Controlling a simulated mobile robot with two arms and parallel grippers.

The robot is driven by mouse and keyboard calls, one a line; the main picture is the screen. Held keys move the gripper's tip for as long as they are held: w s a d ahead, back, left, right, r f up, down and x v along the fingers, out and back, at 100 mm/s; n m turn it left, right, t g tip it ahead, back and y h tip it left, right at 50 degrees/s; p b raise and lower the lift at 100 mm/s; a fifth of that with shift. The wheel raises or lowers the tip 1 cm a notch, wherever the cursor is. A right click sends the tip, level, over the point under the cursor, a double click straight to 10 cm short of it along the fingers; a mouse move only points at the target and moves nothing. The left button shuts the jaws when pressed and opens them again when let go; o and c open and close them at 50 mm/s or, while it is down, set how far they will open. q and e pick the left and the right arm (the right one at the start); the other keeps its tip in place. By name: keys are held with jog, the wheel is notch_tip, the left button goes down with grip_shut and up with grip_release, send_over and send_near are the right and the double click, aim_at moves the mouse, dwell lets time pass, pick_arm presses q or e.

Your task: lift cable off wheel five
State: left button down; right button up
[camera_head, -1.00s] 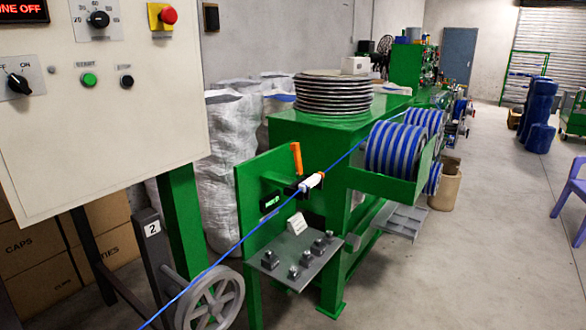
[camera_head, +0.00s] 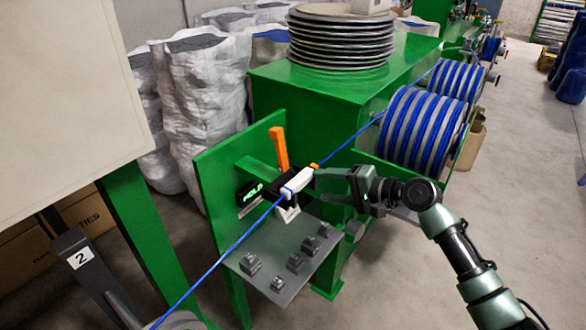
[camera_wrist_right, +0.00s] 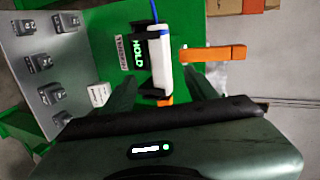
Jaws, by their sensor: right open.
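The blue cable (camera_head: 235,243) runs taut from the lower left, through a white block (camera_head: 297,182) at the green plate, up toward the blue-and-grey ribbed drums (camera_head: 417,130). The block and a short piece of cable (camera_wrist_right: 155,10) also show in the right wrist view. My right gripper (camera_head: 325,180) is open beside the block. In the right wrist view its fingers (camera_wrist_right: 156,95) lie on either side of the block's near end; I cannot tell if they touch it. A wheel rim (camera_head: 180,321) shows at the bottom edge. No wheel marked five is visible. My left gripper is out of view.
An orange lever (camera_head: 279,148) rises beside the block, near a lit HOLD display (camera_head: 252,192). A post marked 2 (camera_head: 80,258) stands left. Stacked discs (camera_head: 340,38) sit on the green machine. The right floor is open.

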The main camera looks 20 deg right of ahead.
aim_at(303, 183)
jog(key=shift+w+a+f+p, duration=0.1)
jog(key=shift+w+a+p, duration=0.1)
jog(key=shift+w+a, duration=0.3)
jog(key=shift+w+a+p, duration=0.2)
jog(key=shift+a, duration=0.45)
jog(key=p+x, duration=0.1)
jog(key=x, duration=0.3)
jog(key=shift+w+d, duration=0.1)
jog(key=shift+d, duration=0.15)
jog(key=shift+w+a+f, duration=0.25)
jog(key=shift+a+f, duration=0.05)
jog(key=c, duration=1)
grip_shut()
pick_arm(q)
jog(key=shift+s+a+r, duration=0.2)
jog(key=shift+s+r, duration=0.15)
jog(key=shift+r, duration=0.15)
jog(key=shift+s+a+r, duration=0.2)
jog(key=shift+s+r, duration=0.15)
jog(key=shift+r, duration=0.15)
